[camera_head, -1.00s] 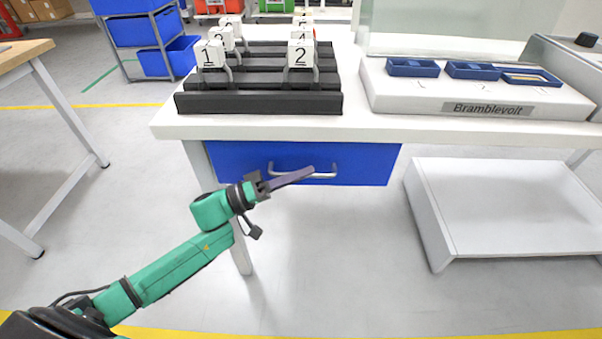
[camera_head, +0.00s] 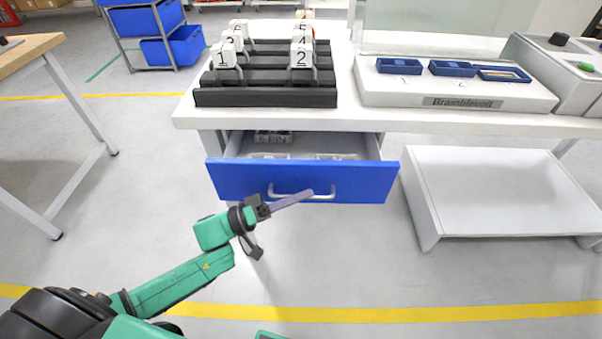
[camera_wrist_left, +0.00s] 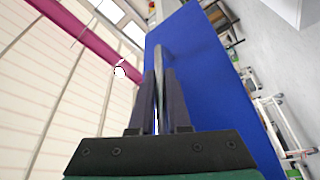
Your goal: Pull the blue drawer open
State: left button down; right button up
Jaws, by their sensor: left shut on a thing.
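The blue drawer (camera_head: 240,182) under the white table is partly open, with its grey inside and some pale items showing behind the front panel. Its silver handle (camera_head: 322,197) is a curved bar on the front. My left gripper (camera_head: 304,195) reaches in from the left and is shut on the handle. In the left wrist view, the fingers (camera_wrist_left: 159,100) close on the handle bar, with the blue drawer front (camera_wrist_left: 205,80) behind. My right gripper is not in view.
The white table (camera_head: 370,120) carries a black stepped rack (camera_head: 265,97) with numbered white tags, and a white stand (camera_head: 460,92) with small blue trays. A white low platform (camera_head: 500,190) stands to the right. The floor before the drawer is clear.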

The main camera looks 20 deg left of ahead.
pick_arm(q)
jog(key=s+d+p, duration=0.4)
jog(key=s+p, duration=0.4)
jog(key=s, duration=0.8)
jog(key=c, duration=1.2)
grip_release()
jog(key=shift+o, duration=0.2)
jog(key=b+v, duration=0.1)
jog(key=v, duration=1.3)
jog(key=shift+s+a, duration=0.2)
jog(key=shift+a, duration=0.05)
